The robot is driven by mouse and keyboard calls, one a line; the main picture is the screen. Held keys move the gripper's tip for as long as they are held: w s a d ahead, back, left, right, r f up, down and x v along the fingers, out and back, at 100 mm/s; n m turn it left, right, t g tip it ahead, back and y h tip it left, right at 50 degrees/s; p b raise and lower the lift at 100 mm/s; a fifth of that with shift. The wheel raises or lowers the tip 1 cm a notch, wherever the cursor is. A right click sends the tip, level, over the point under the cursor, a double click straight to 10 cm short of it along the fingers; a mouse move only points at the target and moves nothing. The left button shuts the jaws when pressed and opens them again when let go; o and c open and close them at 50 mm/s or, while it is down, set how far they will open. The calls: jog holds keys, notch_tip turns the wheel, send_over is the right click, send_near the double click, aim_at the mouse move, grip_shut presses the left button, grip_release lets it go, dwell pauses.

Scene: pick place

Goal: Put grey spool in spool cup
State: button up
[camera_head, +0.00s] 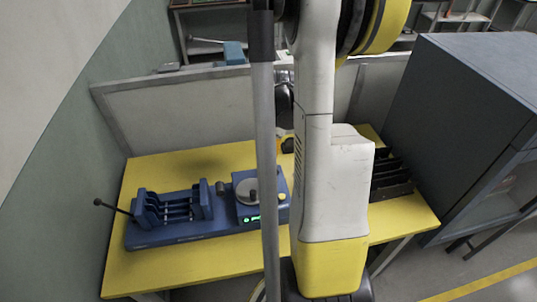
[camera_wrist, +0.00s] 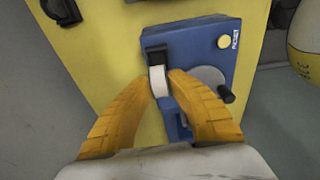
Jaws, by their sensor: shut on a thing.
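The grey spool (camera_wrist: 158,82) looks pale, almost white, in the wrist view. It sits between the two yellow fingertips of my gripper (camera_wrist: 162,78), which is shut on it. A small black holder (camera_wrist: 155,56) at the edge of the blue box (camera_wrist: 200,50) appears right beside the spool's far end. I cannot tell whether they touch or whether this holder is the spool cup. In the head view my arm hides the spool and most of the gripper.
The blue machine (camera_head: 165,238) stands on the yellow table (camera_head: 185,270). Its box carries a grey disc (camera_wrist: 210,78) with a black handle (camera_wrist: 226,93) and a yellow button (camera_wrist: 223,42). A black rack (camera_head: 392,178) stands at the right, next to a large grey cabinet (camera_head: 450,110).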

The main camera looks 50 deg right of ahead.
jog(key=shift+f, duration=0.15)
jog(key=shift+f+b, duration=1.05)
jog(key=shift+f, duration=0.1)
jog(key=shift+f+b, duration=0.65)
jog(key=shift+f, duration=0.05)
jog(key=o, duration=1.3)
jog(key=shift+c, duration=0.2)
jog(key=shift+r, duration=0.2)
